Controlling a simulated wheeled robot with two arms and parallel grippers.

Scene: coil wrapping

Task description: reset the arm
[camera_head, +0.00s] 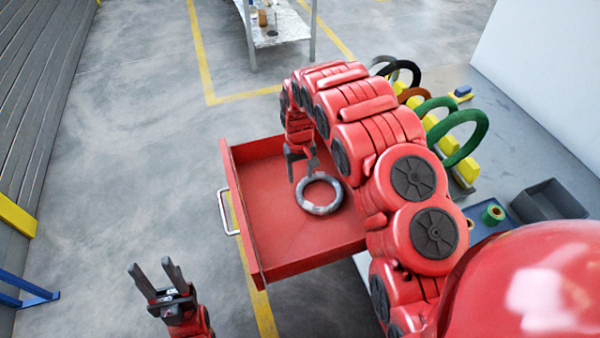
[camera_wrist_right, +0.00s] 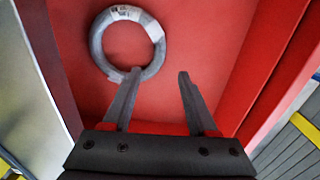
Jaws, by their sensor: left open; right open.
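My right gripper (camera_head: 301,163) is open and empty, pointing down over the open red drawer (camera_head: 270,215). A grey wrapped coil (camera_head: 305,204) lies on the drawer floor just beyond its fingertips. In the right wrist view the fingers (camera_wrist_right: 157,75) are spread, and the coil (camera_wrist_right: 97,50) lies flat ahead of the left finger, outside the gap. One finger overlaps the coil's edge in that picture; I cannot tell whether they touch. My left gripper (camera_head: 157,272) is open and empty, pointing up over the floor left of the drawer.
Several coloured rings stand in a yellow rack (camera_head: 458,148) on the bench at right. A green tape roll (camera_head: 493,214) and a dark grey bin (camera_head: 547,201) are nearer. The drawer handle (camera_head: 224,213) juts left.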

